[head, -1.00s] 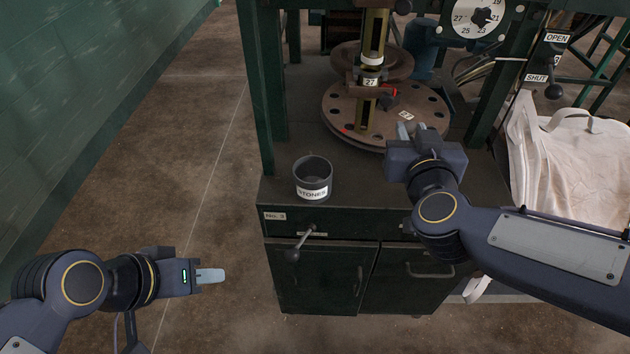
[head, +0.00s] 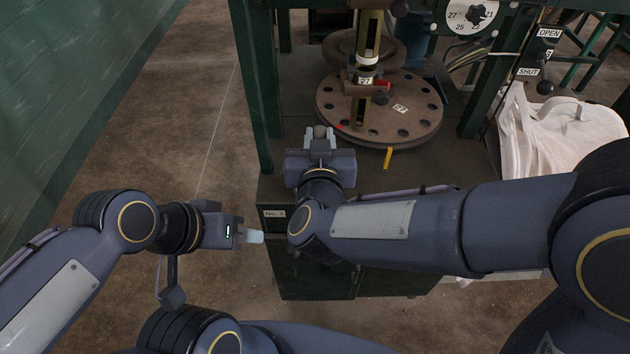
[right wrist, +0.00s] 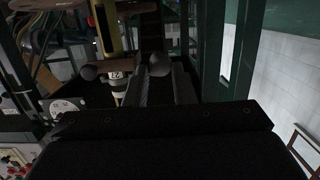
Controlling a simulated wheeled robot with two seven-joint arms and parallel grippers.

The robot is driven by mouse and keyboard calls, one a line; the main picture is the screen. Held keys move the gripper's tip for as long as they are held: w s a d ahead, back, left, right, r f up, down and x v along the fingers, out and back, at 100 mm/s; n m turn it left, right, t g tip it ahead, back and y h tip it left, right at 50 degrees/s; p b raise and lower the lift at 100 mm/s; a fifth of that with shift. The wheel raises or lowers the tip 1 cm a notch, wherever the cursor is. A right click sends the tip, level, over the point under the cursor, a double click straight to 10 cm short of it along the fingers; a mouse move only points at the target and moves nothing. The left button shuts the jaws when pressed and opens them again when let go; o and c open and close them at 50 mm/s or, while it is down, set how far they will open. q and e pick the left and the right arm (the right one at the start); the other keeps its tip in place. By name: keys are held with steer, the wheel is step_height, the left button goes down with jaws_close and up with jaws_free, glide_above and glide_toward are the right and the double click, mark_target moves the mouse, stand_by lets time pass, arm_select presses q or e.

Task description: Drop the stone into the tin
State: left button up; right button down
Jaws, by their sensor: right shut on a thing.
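My right gripper (head: 320,136) is above the left part of the dark green cabinet's top. It is shut on a small grey rounded stone (head: 319,131) at its fingertips. In the right wrist view the stone (right wrist: 160,65) shows between the two dark fingers. The tin is not visible now; my right gripper and wrist cover the area of the cabinet top where it stood. My left gripper (head: 254,237) is low at the left, in front of the cabinet, side-on to the camera. Its finger gap cannot be made out.
A brown round plate with holes (head: 425,112) sits on the cabinet top behind my right gripper. A yellow tab (head: 387,158) shows at its front edge. A green post (head: 262,90) rises at the left. A white bag (head: 560,140) hangs at the right.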

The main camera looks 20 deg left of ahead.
step_height(320, 180, down, 4)
steer(key=b, duration=0.3)
steer(key=shift+f, duration=0.15)
steer(key=c, duration=1.1)
jaws_free()
steer(key=shift+c, duration=0.2)
steer(key=v, duration=0.7)
steer(key=shift+s, duration=0.35)
steer(key=shift+d, duration=0.1)
